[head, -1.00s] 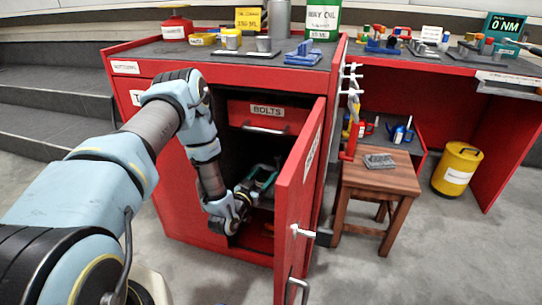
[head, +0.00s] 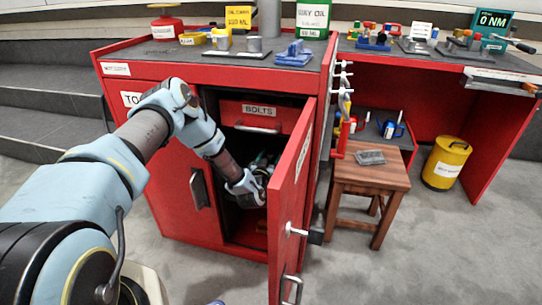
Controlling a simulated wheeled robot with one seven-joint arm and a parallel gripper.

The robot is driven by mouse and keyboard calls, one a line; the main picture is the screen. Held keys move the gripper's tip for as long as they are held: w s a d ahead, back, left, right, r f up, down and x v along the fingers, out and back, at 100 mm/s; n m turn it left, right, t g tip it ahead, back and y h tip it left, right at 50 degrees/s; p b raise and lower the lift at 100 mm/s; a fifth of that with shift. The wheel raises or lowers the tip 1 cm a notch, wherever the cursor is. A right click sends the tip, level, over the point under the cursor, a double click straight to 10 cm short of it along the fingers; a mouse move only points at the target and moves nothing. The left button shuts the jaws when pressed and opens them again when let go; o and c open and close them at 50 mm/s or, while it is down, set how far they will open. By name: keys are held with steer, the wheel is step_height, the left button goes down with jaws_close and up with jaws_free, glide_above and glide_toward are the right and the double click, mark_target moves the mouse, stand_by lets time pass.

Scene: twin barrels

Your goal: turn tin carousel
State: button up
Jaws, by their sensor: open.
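My gripper (head: 263,172) is inside the open right compartment of the red cabinet (head: 180,228), below the BOLTS drawer (head: 258,117). It is open, but its fingertips are largely hidden by the dark interior and the open door (head: 287,200). Small green and dark parts show around the hand; I cannot tell whether they belong to it or to something in the compartment. No tin carousel can be made out clearly, and any contact with one is hidden.
The open red door stands close to the right of my wrist. A wooden stool (head: 370,178) and a yellow drum (head: 446,162) stand farther right. The cabinet top carries a blue fixture (head: 295,54), a green WAY OIL can (head: 313,18) and other items.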

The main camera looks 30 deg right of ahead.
steer(key=shift+w+d, duration=0.15)
steer(key=shift+w, duration=0.05)
jaws_close()
stand_by(0.5)
stand_by(0.9)
